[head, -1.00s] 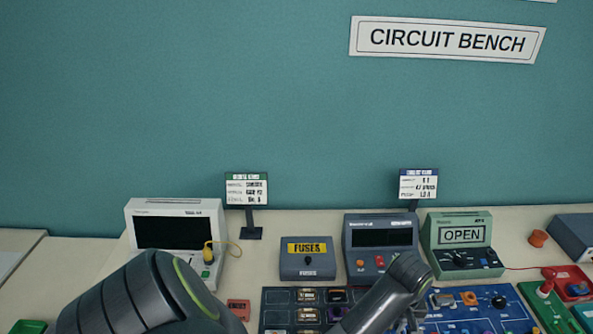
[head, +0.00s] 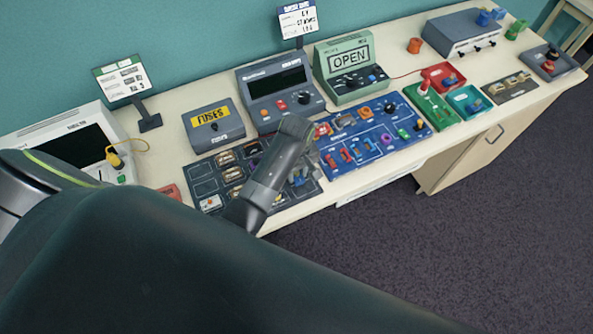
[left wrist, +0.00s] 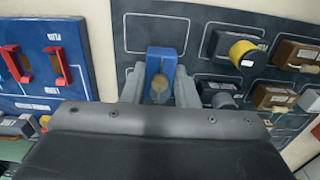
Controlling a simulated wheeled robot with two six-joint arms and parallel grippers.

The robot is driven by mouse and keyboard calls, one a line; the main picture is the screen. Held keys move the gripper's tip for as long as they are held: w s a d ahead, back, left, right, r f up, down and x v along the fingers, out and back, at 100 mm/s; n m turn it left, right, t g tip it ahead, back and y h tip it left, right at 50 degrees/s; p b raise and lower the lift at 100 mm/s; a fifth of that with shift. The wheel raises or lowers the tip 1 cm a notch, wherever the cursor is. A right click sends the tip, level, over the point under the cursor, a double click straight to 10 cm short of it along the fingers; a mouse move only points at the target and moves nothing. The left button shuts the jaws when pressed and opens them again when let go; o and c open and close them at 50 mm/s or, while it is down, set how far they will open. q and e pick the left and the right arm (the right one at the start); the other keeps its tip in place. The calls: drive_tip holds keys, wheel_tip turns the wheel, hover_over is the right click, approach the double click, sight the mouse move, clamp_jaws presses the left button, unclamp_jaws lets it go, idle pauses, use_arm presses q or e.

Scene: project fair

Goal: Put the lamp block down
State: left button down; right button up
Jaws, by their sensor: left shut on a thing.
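The lamp block (left wrist: 161,57) is a small blue block with a dull yellowish bulb. In the left wrist view it sits between the grey fingers of my left gripper (left wrist: 160,86), which is shut on it. The block is over the dark parts board (left wrist: 210,22), beside an empty outlined slot; I cannot tell whether it touches the board. In the head view my left gripper (head: 303,172) is at the right end of that board (head: 206,180), and my arm mostly hides the block. My right gripper is not in view.
Other parts, including a yellow-topped cylinder (left wrist: 246,52), stand close to the right in the left wrist view. The blue circuit board (head: 375,137) lies right beside the dark board. Behind are a fuse box (head: 213,127), a grey meter (head: 279,88) and a green OPEN unit (head: 348,66).

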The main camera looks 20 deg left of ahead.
use_arm(q)
drive_tip(key=shift+f, duration=0.35)
drive_tip(key=c, duration=1.1)
unclamp_jaws()
drive_tip(key=shift+f, duration=0.1)
drive_tip(key=shift+c, duration=0.2)
